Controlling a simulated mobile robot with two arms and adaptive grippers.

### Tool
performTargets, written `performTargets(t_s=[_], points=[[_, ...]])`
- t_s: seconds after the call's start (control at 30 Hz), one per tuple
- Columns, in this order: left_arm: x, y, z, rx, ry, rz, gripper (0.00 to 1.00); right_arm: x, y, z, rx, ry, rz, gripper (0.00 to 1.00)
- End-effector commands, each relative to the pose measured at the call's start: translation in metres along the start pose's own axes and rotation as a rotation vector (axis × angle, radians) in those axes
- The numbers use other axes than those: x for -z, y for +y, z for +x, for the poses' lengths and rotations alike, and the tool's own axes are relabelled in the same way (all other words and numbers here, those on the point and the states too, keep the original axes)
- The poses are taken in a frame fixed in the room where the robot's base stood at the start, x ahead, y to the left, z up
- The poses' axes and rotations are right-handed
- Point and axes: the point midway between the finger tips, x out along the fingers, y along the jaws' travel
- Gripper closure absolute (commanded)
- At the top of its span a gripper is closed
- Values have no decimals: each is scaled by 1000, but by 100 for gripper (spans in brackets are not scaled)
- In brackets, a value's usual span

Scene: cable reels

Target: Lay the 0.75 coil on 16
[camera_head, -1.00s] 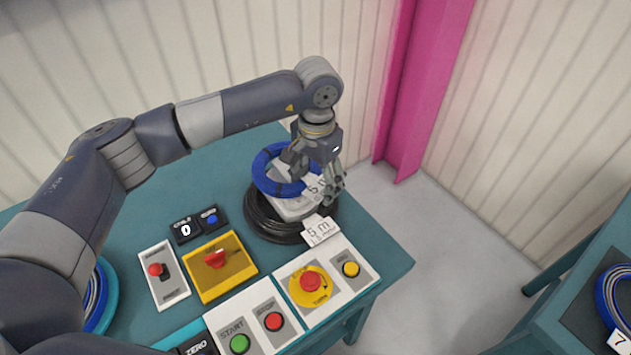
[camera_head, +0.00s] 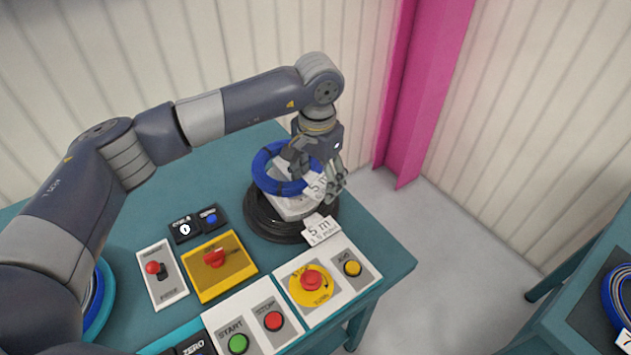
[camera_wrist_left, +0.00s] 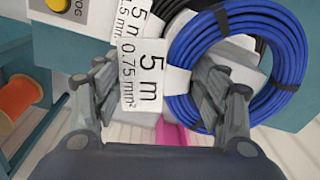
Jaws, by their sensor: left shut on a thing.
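The 0.75 coil is a blue ring (camera_head: 262,177) with black ties, and it also shows in the wrist view (camera_wrist_left: 280,62). Its white tag (camera_wrist_left: 148,80) reads 5 m, 0.75 mm². My left gripper (camera_head: 320,170) is shut on this coil at its right side in the head view. The coil is over a grey-white block and a black coil (camera_head: 262,222), whose tag (camera_head: 322,230) reads 5 m. I cannot tell whether the blue coil touches what is under it. No place marked 16 can be read. My right gripper is not in view.
A control panel with a yellow switch box (camera_head: 220,268), an emergency stop (camera_head: 312,280) and START and STOP buttons fills the table front. Another blue coil lies at lower left, partly behind my arm. A second table (camera_head: 570,290) at right bears a blue coil (camera_head: 612,297).

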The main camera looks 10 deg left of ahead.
Motion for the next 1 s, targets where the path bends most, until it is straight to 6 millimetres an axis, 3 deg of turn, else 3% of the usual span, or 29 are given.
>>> performTargets(t_s=[0.03,0.23,0.37,0.4,0.5,0.6,0.63,0.67,1.0], points=[[-13,11,38,-26,-54,6,98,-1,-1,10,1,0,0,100],[-13,13,43,-29,-60,10,88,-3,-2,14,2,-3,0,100],[-13,14,42,-28,-59,15,90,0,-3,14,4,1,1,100],[-13,14,41,-28,-59,16,24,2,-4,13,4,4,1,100],[-13,14,41,-28,-60,16,1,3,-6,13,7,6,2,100],[-13,14,40,-28,-60,16,0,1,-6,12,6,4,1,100],[-14,14,41,-29,-61,17,6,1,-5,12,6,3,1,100],[-14,14,41,-29,-61,17,0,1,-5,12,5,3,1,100],[-14,12,40,-28,-61,15,0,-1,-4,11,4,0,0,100]])
